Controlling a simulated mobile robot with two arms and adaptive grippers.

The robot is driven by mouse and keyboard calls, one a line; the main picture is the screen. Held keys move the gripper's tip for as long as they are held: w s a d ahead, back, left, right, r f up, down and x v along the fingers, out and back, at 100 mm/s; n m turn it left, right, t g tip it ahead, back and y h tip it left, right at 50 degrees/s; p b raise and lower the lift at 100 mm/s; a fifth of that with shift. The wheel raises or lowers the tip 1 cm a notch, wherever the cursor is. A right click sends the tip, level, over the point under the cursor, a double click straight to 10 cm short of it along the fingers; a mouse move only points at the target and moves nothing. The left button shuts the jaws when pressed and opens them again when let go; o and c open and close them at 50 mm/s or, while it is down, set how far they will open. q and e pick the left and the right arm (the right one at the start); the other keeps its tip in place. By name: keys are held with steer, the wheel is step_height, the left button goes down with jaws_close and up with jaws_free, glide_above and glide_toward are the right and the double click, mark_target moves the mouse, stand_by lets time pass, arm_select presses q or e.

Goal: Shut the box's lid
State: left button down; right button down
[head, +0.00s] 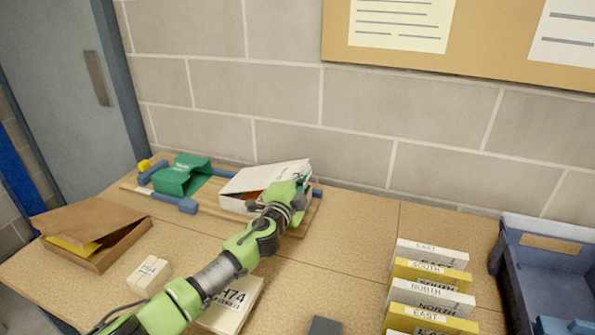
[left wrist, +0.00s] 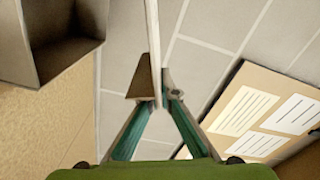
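The white box (head: 237,206) stands on a wooden board at the back of the table, by the wall. Its white lid (head: 262,177) is raised and tilted, with a dark orange-brown gap showing beneath it. My left gripper (head: 300,188) is at the lid's right end and hides part of the box. In the left wrist view, the left gripper's fingers (left wrist: 160,98) come together on either side of a thin pale panel edge (left wrist: 153,40), seemingly the lid. My right gripper is not in view.
A green open holder (head: 181,175) stands left of the white box. A brown carton (head: 118,247) with a raised flap lies at the left. Several labelled white and yellow boxes (head: 430,283) and a blue bin (head: 545,280) are at the right.

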arm_select(q)
steer(key=shift+d+f, duration=0.15)
steer(key=shift+f, duration=0.4)
steer(key=c, duration=2.3)
jaws_free()
steer(key=shift+c, duration=0.2)
steer(key=shift+s, duration=0.15)
steer(key=v, duration=1.1)
steer(key=shift+s, duration=0.4)
